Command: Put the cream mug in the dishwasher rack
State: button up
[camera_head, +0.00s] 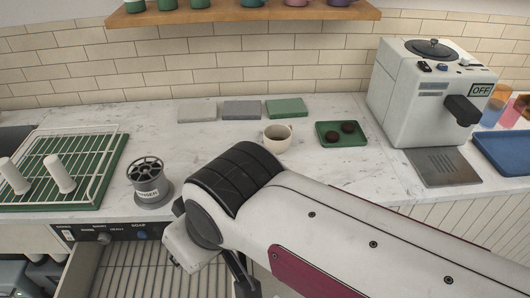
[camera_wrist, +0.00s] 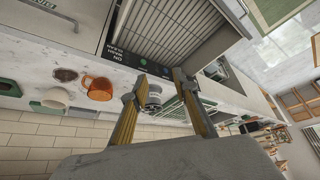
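The cream mug (camera_head: 277,138) stands upright on the marble counter, just behind my arm in the head view. A pale mug that looks like it (camera_wrist: 55,98) shows at the left of the wrist view. The dishwasher rack (camera_head: 115,270) is a slatted rack low at the left in the head view; it also shows at the top of the wrist view (camera_wrist: 175,32). My gripper (camera_wrist: 157,86) has its fingers spread with nothing held between them, and it is away from the mug. In the head view my arm mostly hides the gripper.
A grey slotted holder (camera_head: 148,184) stands near the counter's front edge. A white wire rack (camera_head: 95,166) on a green mat holds two white cylinders. A green tray (camera_head: 326,141) and the coffee machine (camera_head: 410,95) are right of the mug. An orange mug (camera_wrist: 98,88) shows in the wrist view.

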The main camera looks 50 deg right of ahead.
jog(key=w+d+r+m+g+h, duration=0.1)
jog(key=w+d+r+m+h, duration=0.2)
jog(key=w+d+m, duration=1.2)
jog(key=w+d+f+m, duration=0.1)
jog(key=d+f, duration=0.2)
jog(key=d, duration=0.8)
jog(key=w+d+f+m+g+h, duration=0.1)
jog(key=d+f, duration=0.3)
jog(key=d, duration=0.8)
jog(key=w+d+f+m+g, duration=0.1)
jog(key=d+f, duration=0.2)
jog(key=d, duration=0.9)
jog(key=shift+w+d+f+m+h, duration=0.15)
jog(key=shift+w+f+m+h, duration=0.15)
jog(key=shift+w, duration=0.1)
jog(key=shift+f+g, duration=0.15)
jog(key=shift+g, duration=0.15)
